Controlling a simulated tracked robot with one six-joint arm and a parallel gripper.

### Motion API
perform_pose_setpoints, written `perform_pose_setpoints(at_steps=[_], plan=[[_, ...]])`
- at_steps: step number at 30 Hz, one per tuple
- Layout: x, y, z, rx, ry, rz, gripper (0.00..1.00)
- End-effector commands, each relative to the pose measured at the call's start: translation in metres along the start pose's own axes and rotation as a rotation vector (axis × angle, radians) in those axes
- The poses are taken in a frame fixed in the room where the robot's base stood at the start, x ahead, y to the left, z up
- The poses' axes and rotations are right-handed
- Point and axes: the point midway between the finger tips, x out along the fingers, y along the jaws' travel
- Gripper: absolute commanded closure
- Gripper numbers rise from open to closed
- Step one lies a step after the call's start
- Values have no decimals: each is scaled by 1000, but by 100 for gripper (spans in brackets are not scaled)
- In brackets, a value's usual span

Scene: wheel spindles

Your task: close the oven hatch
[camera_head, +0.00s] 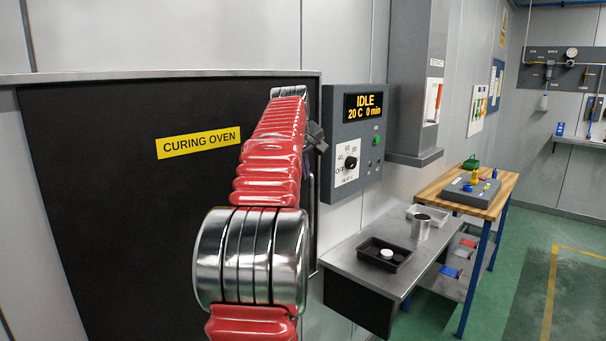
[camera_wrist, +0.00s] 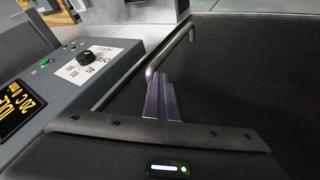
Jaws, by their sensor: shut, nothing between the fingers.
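The oven hatch (camera_head: 110,220) is a large black panel with a yellow "CURING OVEN" label, filling the left of the head view. No interior shows; I cannot tell whether it sits fully flush. It also fills the right of the wrist view (camera_wrist: 260,85). My gripper (camera_head: 316,138) is at the hatch's right edge, partly hidden behind my red arm. In the wrist view my gripper (camera_wrist: 158,82) has its fingers together and empty. The hatch's metal bar handle (camera_wrist: 172,48) runs close by the fingertips; I cannot tell whether they touch.
The control box (camera_head: 357,140) is just right of the hatch and reads IDLE, 20 C, 0 min. A wooden table (camera_head: 502,197) is farther right. Green floor beyond is clear.

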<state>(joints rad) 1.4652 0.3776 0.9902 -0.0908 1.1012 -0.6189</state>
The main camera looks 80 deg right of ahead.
Motion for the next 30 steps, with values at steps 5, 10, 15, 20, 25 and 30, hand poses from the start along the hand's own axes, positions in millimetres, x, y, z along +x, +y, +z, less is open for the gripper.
perform_pose_setpoints(at_steps=[5,10,15,20,25,30], plan=[[2,4,-3,0,10,12,100],[2,2,-2,-1,9,12,100],[-3,-7,0,-2,8,8,100],[-10,-23,3,-4,7,3,100],[-23,-36,6,-4,5,2,100],[-50,-35,6,-4,7,2,100]])
